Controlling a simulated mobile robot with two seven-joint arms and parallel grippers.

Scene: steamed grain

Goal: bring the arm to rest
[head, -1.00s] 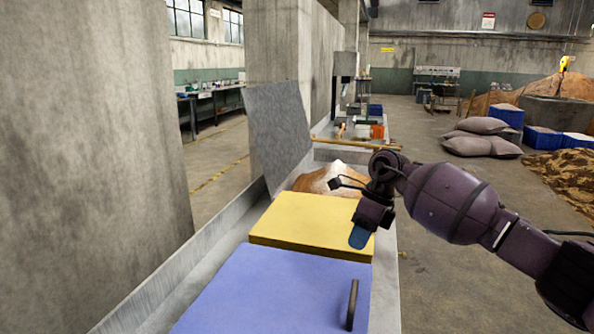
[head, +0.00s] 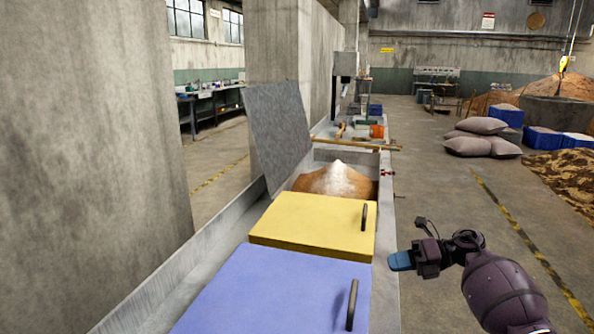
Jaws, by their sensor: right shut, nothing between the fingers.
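My right gripper (head: 401,261) is at the lower right, over the floor just right of the long trough. Its blue fingertips are together and empty, pointing left toward the trough's edge. It appears apart from the lids. My left gripper does not show.
The trough carries a blue lid (head: 270,292) and a yellow lid (head: 310,224), each with a dark handle. Beyond them is an open bin of brown grain with a white top (head: 338,180), its grey lid (head: 277,136) raised. Sacks (head: 482,136) lie at the right. The floor beside my arm is clear.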

